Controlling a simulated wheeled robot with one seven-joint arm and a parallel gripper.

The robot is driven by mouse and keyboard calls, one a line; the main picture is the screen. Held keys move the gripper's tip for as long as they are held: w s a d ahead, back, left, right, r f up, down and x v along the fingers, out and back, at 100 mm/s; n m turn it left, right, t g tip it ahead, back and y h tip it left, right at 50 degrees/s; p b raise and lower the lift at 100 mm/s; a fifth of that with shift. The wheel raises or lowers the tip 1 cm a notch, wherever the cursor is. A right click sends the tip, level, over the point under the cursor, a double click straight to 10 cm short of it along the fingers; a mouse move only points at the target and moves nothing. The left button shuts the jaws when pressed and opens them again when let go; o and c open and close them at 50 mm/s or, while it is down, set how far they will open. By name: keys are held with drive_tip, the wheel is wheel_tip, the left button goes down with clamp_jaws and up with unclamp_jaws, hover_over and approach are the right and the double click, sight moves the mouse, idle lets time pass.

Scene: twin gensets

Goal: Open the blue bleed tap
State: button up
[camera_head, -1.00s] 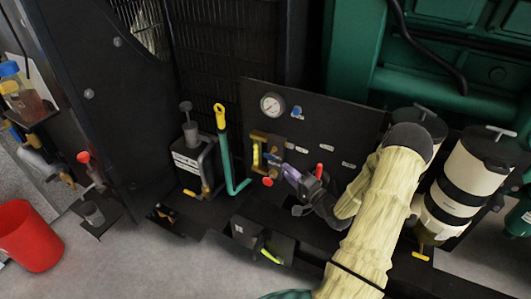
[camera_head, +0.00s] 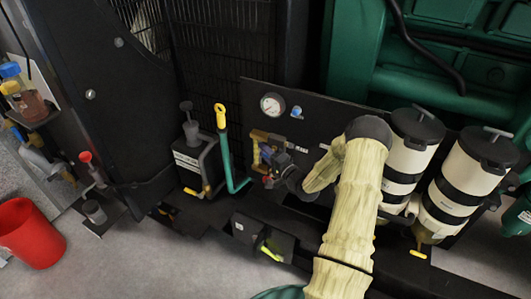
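The blue bleed tap (camera_head: 296,111) is a small blue-handled fitting on the black panel, just right of the round white gauge (camera_head: 272,105). It is small in this view, and the exact angle of its handle is hard to read. My gripper (camera_head: 270,159) is below and left of the tap, apart from it, in front of the brass and yellow fitting (camera_head: 256,150) on the panel. My wrist and arm, in a pale yellow sleeve, reach in from the lower right. The fingers are small and dark, so their opening and any contact with the brass fitting cannot be made out.
A teal lever with a yellow grip (camera_head: 221,118) stands left of the panel beside a hand pump (camera_head: 188,150). Two white canisters with black bands (camera_head: 408,160) stand at right. A black box with a yellow-green handle (camera_head: 262,240) sits below. A red bucket (camera_head: 30,235) stands on the floor.

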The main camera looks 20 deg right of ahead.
clamp_jaws()
drive_tip(key=shift+g+p, duration=0.3)
drive_tip(key=shift+p, duration=0.2)
drive_tip(key=n+g+h+p, duration=0.1)
drive_tip(key=g+p, duration=0.2)
drive_tip(key=shift+n, duration=0.3)
drive_tip(key=n+g+h+p, duration=0.1)
drive_tip(key=g+h, duration=0.1)
drive_tip(key=g, duration=0.2)
drive_tip(key=s+f+n+g+h, duration=0.1)
drive_tip(key=g+h, duration=0.2)
drive_tip(key=g, duration=0.1)
drive_tip(key=d+f+n+g+h+p, duration=0.1)
drive_tip(key=g+h, duration=0.2)
drive_tip(key=g, duration=0.1)
drive_tip(key=shift+s+n+g+p, duration=0.2)
drive_tip(key=shift+n+g+p, duration=0.1)
drive_tip(key=shift+p, duration=0.05)
drive_tip(key=shift+s+d+r+n+g+h, duration=0.1)
drive_tip(key=shift+n+g+h, duration=0.05)
drive_tip(key=shift+g+h, duration=0.4)
drive_tip(key=shift+s+d+r+n+g+h, duration=0.1)
drive_tip(key=shift+n+g+h, duration=0.05)
drive_tip(key=shift+g+h, duration=0.4)
